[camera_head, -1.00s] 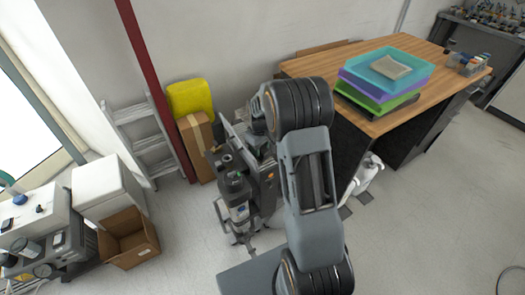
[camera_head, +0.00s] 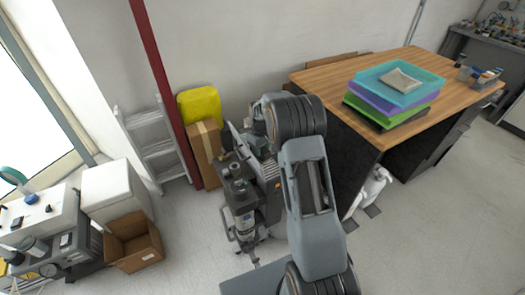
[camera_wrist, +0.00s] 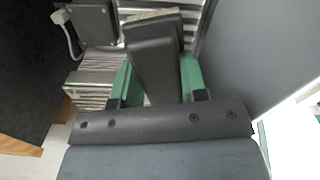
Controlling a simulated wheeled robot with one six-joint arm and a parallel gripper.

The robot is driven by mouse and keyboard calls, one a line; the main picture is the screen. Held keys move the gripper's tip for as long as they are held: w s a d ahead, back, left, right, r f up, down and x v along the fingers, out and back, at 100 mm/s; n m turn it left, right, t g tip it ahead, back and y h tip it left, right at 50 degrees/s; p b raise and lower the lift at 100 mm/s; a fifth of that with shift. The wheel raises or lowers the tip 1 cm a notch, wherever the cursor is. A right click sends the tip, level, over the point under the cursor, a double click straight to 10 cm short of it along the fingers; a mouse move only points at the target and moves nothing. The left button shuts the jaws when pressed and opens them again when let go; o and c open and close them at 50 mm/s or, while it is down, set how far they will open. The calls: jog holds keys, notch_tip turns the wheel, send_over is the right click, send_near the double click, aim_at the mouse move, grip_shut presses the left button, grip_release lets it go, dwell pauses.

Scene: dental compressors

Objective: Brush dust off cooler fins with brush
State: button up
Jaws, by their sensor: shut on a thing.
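In the wrist view my gripper (camera_wrist: 157,82) has its green fingers shut on a dark grey brush (camera_wrist: 155,60), which reaches away from the camera. A pale strip at its far end looks like bristles. Silver ribbed cooler fins (camera_wrist: 92,90) show to the left of the fingers, with more ribbed metal behind and beside the brush's far end. I cannot tell whether the bristles touch the fins. In the head view the compressor unit (camera_head: 240,195) stands on the floor, partly hidden by my arm, and my gripper is hidden there.
A wooden-topped desk (camera_head: 330,78) with stacked trays (camera_head: 397,88) stands right of the compressor. A cardboard box (camera_head: 206,150), yellow container (camera_head: 199,104) and stepladder (camera_head: 157,150) stand by the wall. An open carton (camera_head: 133,240) is at left. A grey panel (camera_wrist: 250,50) is close on the wrist view's right.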

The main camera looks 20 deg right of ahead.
jog(key=shift+w+a+p, duration=0.2)
jog(key=shift+w+p, duration=0.15)
jog(key=shift+w, duration=1.2)
jog(key=shift+w+a+p, duration=0.15)
jog(key=shift+w+p, duration=0.15)
jog(key=shift+w, duration=1.25)
jog(key=shift+w+a+p, duration=0.2)
jog(key=shift+w+p, duration=0.1)
jog(key=shift+w, duration=1.4)
jog(key=shift+s, duration=0.1)
